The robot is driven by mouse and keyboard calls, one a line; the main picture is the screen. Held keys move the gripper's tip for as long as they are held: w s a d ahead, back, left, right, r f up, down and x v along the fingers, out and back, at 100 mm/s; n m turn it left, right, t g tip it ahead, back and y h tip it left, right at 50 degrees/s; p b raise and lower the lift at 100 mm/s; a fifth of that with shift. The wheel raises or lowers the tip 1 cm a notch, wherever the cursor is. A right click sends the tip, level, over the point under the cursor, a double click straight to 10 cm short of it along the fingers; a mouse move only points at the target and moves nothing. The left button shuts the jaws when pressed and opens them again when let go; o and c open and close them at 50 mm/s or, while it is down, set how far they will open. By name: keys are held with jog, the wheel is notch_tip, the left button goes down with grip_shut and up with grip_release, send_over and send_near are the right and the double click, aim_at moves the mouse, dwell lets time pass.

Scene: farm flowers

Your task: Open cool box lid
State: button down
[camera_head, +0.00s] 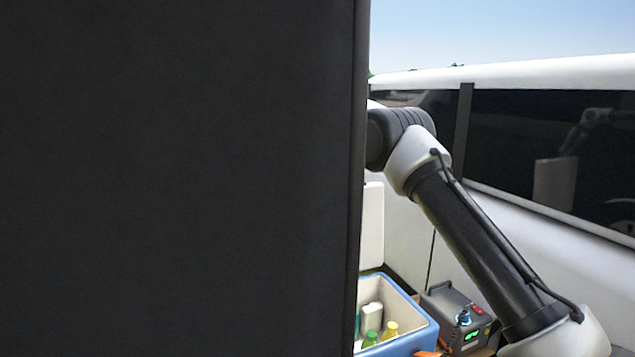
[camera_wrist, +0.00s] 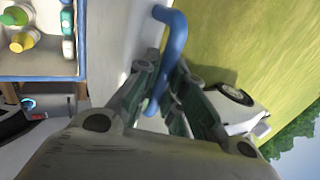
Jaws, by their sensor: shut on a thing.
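The cool box (camera_head: 413,324) is blue with a pale inside, low in the head view and partly hidden by a dark panel. Its inside is uncovered and shows bottles with green and yellow caps. A white panel, seemingly the lid (camera_head: 373,225), stands about upright behind it. In the wrist view the box's blue rim (camera_wrist: 82,38) is at upper left. My gripper (camera_wrist: 168,88) is shut on a bent blue handle (camera_wrist: 175,32) beside a white surface. The gripper is hidden in the head view.
A dark device (camera_head: 462,318) with a green display stands right of the box. A white vehicle side (camera_head: 550,75) with dark windows runs along the right. The dark panel (camera_head: 180,180) blocks the left half. Grass (camera_wrist: 250,50) lies beyond the handle.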

jog(key=c, duration=1.5)
grip_release()
jog(key=shift+s+r, duration=0.1)
jog(key=v, duration=1.2)
